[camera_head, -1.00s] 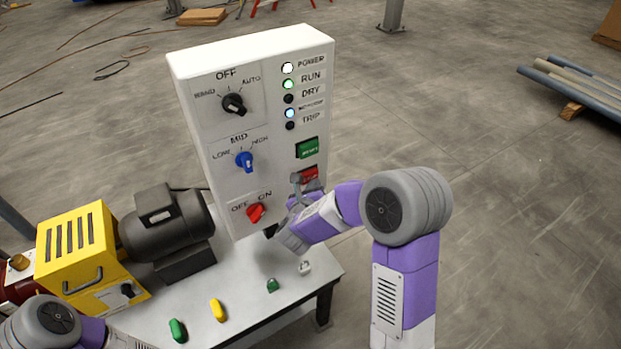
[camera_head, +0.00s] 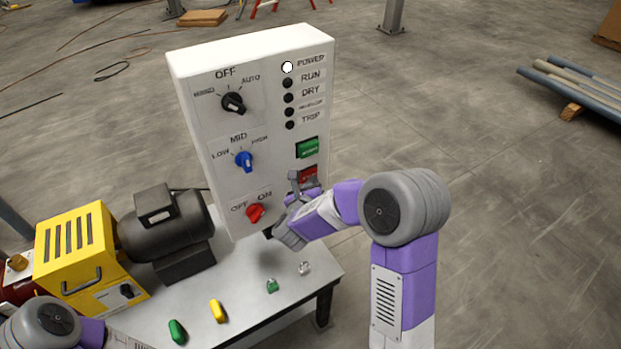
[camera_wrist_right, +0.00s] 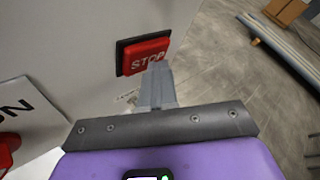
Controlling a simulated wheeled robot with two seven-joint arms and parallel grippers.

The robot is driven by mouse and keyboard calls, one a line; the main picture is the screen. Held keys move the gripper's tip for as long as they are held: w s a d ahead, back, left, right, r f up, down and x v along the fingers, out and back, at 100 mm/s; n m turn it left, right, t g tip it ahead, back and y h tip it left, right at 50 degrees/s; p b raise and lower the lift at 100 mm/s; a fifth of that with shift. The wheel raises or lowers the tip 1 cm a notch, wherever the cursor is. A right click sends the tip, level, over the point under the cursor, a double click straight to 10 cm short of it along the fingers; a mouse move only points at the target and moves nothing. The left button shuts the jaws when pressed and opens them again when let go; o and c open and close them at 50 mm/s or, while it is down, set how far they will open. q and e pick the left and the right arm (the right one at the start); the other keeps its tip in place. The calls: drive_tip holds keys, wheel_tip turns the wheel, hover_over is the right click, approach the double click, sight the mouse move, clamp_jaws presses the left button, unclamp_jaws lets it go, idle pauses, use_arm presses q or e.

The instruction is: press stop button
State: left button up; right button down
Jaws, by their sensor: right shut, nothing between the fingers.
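The white control panel (camera_head: 222,150) stands upright on the table. Its red stop button (camera_head: 308,173) sits low on the right side, below the green start button (camera_head: 307,148); the stop button (camera_wrist_right: 148,55) also shows in the right wrist view. My right gripper (camera_head: 293,178) is shut and empty, with its tips at the lower edge of the stop button; the shut fingers (camera_wrist_right: 158,75) partly cover its lower right part. I cannot tell for sure whether they touch. The power lamp (camera_head: 287,67) is lit white and the lamps below it are dark. My left gripper is not visible.
The red off/on knob (camera_head: 255,213) is left of my right gripper. A grey motor (camera_head: 168,230) and yellow housing (camera_head: 78,250) stand on the table (camera_head: 245,290). Several small coloured parts lie along its front.

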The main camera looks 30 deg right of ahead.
drive_tip(key=shift+s, duration=0.1)
idle(0.4)
drive_tip(key=shift+s+b, duration=0.6)
drive_tip(key=shift+s, duration=0.25)
drive_tip(key=s, duration=0.1)
drive_tip(key=s+b, duration=0.1)
drive_tip(key=s, duration=0.1)
drive_tip(key=s+b, duration=0.1)
drive_tip(key=s, duration=0.1)
drive_tip(key=shift+d, duration=0.25)
idle(0.5)
